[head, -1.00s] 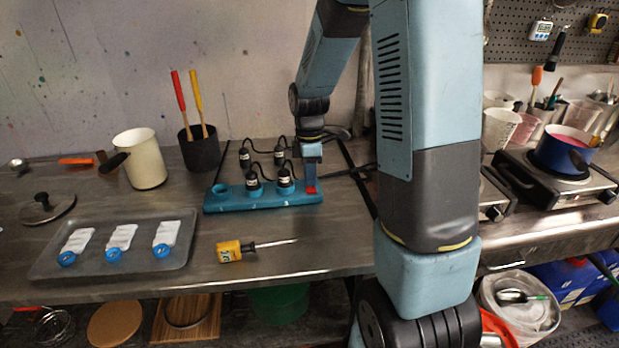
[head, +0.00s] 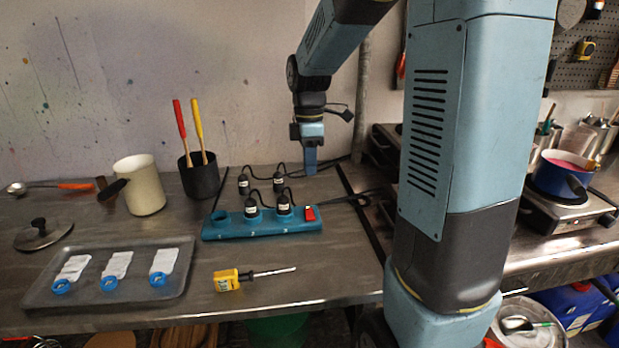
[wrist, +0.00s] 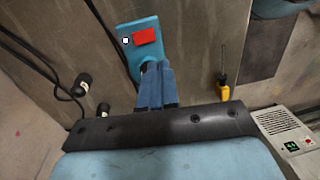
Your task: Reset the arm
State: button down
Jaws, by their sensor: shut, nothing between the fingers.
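My gripper (head: 310,166) hangs pointing down above the bench, behind the right end of a blue power strip (head: 235,229), with clear space between its fingertips and the strip. Its blue fingers are together with nothing between them; the wrist view also shows them closed (wrist: 157,88). The strip has a red switch (head: 310,213) at its right end, uncovered in the head view. In the wrist view the red switch (wrist: 144,37) lies just beyond the fingertips. Several black plugs stand in and behind the strip.
A yellow-handled screwdriver (head: 228,280) lies in front of the strip. A grey tray (head: 180,291) with white strips and blue rings is at front left. A cream pot (head: 145,188) and black holder (head: 204,181) stand behind. A blue pot (head: 552,181) sits on a burner at right.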

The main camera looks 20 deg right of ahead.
jog(key=shift+r, duration=0.45)
jog(key=s+r+m+t, duration=0.3)
jog(key=s+r+m, duration=0.1)
jog(key=s+m, duration=0.4)
jog(key=s+r+m+t, duration=0.4)
jog(key=s+m, duration=0.3)
jog(key=s, duration=0.5)
jog(key=shift+r+m, duration=0.4)
jog(key=shift+r, duration=0.1)
